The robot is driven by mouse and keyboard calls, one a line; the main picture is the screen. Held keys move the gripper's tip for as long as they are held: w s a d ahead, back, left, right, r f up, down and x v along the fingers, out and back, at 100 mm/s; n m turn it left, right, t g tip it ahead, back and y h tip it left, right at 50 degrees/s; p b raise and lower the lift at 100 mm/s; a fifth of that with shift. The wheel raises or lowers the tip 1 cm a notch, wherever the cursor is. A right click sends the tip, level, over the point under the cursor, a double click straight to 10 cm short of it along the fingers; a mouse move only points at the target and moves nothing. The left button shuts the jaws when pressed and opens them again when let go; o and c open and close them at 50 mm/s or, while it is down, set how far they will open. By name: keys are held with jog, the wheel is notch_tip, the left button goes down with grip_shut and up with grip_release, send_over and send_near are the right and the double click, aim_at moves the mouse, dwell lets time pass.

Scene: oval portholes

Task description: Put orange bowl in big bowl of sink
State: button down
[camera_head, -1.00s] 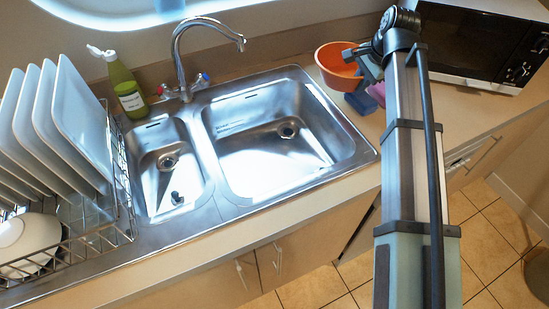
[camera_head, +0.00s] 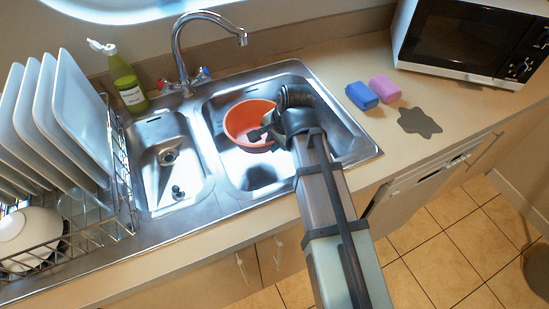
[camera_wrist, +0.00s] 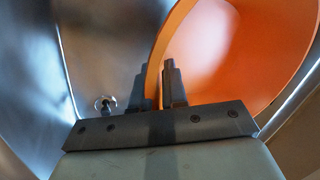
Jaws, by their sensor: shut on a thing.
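The orange bowl (camera_head: 240,118) is over or in the big right-hand basin of the sink (camera_head: 262,172). It also fills the right of the wrist view (camera_wrist: 225,50). My gripper (camera_head: 262,134) is shut on the bowl's rim; in the wrist view the two fingers (camera_wrist: 160,88) pinch the orange wall between them. I cannot tell whether the bowl touches the basin floor. My arm hides part of the basin's right side.
The faucet (camera_head: 178,50) arches behind the sink. A green soap bottle (camera_head: 126,82) stands back left, by a dish rack (camera_head: 100,240) with plates. A blue sponge (camera_head: 361,96), a pink sponge (camera_head: 385,89), a dark stain (camera_head: 419,121) and a microwave (camera_head: 465,45) are at right.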

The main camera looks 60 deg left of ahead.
jog(key=shift+s+f, duration=0.1)
jog(key=shift+f, duration=4.85)
jog(key=c, duration=1.2)
grip_release()
jog(key=shift+f, duration=0.1)
jog(key=shift+o, duration=0.2)
jog(key=v, duration=1.2)
